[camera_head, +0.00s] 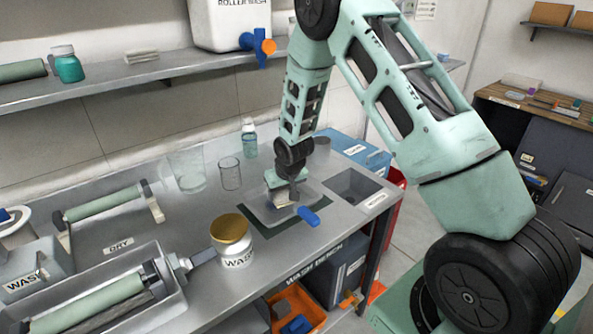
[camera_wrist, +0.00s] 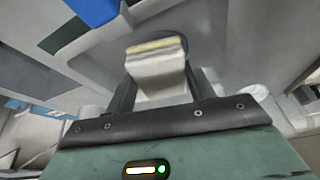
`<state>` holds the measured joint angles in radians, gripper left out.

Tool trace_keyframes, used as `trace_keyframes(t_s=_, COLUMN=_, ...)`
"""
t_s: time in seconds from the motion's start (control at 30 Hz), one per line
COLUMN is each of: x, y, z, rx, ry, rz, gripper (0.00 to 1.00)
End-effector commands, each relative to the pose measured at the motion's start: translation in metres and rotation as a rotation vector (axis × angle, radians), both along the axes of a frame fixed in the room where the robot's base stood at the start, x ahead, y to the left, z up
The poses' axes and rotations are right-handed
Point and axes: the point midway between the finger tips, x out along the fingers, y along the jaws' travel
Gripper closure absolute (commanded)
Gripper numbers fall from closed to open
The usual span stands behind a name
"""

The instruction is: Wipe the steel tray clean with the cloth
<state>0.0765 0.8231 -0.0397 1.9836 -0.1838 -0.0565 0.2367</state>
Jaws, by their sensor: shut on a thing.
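The steel tray (camera_head: 262,214) lies on a dark green mat (camera_head: 290,229) near the right end of the wash bench. My gripper (camera_head: 284,192) points down over the tray. It is shut on a pale folded cloth (camera_wrist: 156,75), which shows between the fingers in the wrist view, with a yellowish edge. In the head view the cloth (camera_head: 281,198) is low inside the tray; whether it touches the floor cannot be told. A dark blue patch (camera_wrist: 183,42) shows just behind the cloth, partly hidden by it. Much of the tray floor is hidden by my gripper.
A blue cylinder-like thing (camera_head: 308,216) lies at the tray's front right edge. Glass beakers (camera_head: 230,174) and a bottle (camera_head: 249,139) stand behind. Rollers (camera_head: 104,203) fill the left side.

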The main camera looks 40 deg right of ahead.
Motion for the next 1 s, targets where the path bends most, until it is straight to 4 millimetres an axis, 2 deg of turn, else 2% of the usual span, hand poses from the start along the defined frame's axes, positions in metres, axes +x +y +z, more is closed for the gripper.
trace_keyframes(t_s=0.03, x=0.001, y=0.001, z=0.008, rx=0.000, ry=-0.001, rz=0.000, gripper=0.68)
trace_keyframes(t_s=0.47, x=0.009, y=0.004, z=0.045, rx=0.000, ry=-0.002, rz=0.001, gripper=0.68)
trace_keyframes(t_s=1.0, x=0.010, y=0.004, z=0.047, rx=0.000, ry=-0.002, rz=0.001, gripper=0.68)
